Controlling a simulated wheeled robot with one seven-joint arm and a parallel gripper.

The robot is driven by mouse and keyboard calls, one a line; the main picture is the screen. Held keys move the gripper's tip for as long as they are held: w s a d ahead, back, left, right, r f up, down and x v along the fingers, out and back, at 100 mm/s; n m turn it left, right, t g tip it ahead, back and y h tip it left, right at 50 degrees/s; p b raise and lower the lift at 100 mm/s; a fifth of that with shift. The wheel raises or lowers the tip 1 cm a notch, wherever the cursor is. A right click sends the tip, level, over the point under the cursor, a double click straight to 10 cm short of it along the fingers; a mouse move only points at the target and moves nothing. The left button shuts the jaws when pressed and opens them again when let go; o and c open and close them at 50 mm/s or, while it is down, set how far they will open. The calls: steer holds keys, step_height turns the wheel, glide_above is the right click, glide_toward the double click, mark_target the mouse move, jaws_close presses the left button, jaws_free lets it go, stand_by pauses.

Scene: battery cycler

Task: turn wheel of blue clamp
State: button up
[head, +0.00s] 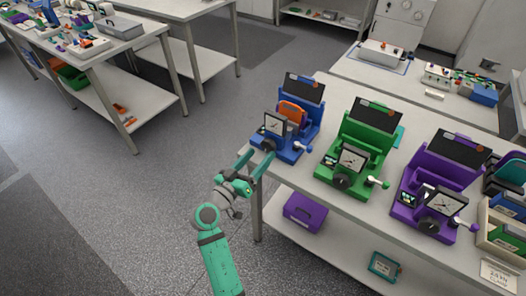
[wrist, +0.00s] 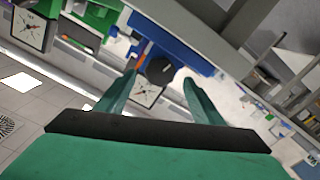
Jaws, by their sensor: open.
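The blue clamp (head: 299,131) stands at the left end of the bench, with a square dial on its front, an orange piece inside and a dark tilted panel behind. Its dark round wheel (head: 268,145) is low on the front, just past my fingertips. My gripper (head: 261,154) is open and empty at the bench's left edge. In the wrist view the blue clamp (wrist: 172,42) lies ahead, and its black wheel (wrist: 160,70) appears between the spread fingers (wrist: 159,78). I cannot tell whether a finger touches it.
A green clamp (head: 336,163) and a purple clamp (head: 408,205) stand to the right on the same bench (head: 318,196). A purple bin (head: 305,212) is on the lower shelf.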

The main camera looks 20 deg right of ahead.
steer(key=v, duration=0.7)
stand_by(0.8)
steer(key=s+a+f+n+t+y, duration=0.1)
steer(key=s+a+f+n+y, duration=0.3)
steer(key=s+f, duration=0.45)
steer(key=s+a+f+n+t+y, duration=0.1)
steer(key=s+a+f+n+y, duration=0.1)
steer(key=s+f+n+y, duration=0.4)
steer(key=s+a+f+m+t+y, duration=0.15)
steer(key=s+a+y, duration=0.25)
steer(key=s, duration=1.1)
steer(key=s+r+m, duration=0.3)
steer(key=s+r, duration=0.5)
steer(key=s, duration=0.1)
steer(key=shift+a+t, duration=0.3)
steer(key=shift+t, duration=0.15)
